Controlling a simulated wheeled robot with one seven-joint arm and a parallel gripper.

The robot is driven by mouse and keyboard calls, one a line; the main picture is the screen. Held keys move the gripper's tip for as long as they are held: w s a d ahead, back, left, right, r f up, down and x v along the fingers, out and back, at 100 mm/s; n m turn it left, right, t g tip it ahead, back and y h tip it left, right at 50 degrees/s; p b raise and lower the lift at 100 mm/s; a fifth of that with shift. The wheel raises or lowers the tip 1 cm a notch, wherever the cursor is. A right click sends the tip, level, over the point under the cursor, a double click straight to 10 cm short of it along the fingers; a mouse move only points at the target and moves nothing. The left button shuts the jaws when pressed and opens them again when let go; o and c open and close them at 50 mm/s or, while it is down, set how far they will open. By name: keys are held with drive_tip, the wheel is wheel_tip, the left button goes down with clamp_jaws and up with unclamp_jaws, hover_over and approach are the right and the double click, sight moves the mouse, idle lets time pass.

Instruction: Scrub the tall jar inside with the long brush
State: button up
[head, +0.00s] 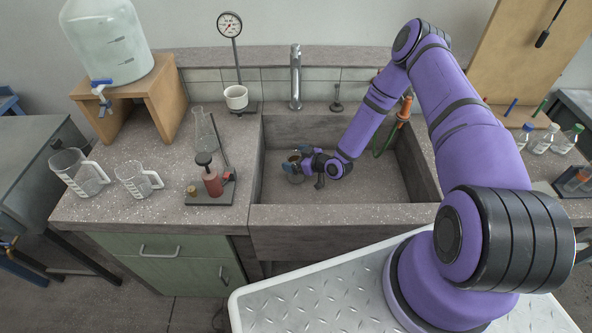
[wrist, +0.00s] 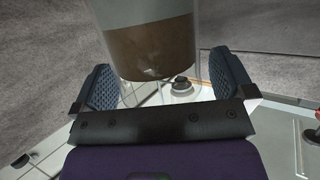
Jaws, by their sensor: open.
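A clear glass jar with a brown band on its wall or inside it (wrist: 150,48) stands between my fingers in the wrist view. In the head view it is small and mostly covered by my gripper (head: 301,163) in the sink. My gripper (wrist: 163,84) is open, with one blue ridged finger pad on either side of the jar; I cannot tell whether either pad touches it. I cannot make out the long brush for certain; a thin dark tool (head: 543,38) hangs on the wooden board at upper right.
The stone sink (head: 345,212) surrounds my gripper, with a tap (head: 295,80) behind. An orange-handled hose (head: 403,108) is at its right wall. A stand with a red vessel (head: 212,182) and measuring jugs (head: 78,172) occupy the left bench. Capped bottles (head: 544,138) stand at right.

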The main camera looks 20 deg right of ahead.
drive_tip(key=c, duration=1.6)
drive_tip(key=shift+r, duration=0.1)
drive_tip(key=shift+c, duration=0.2)
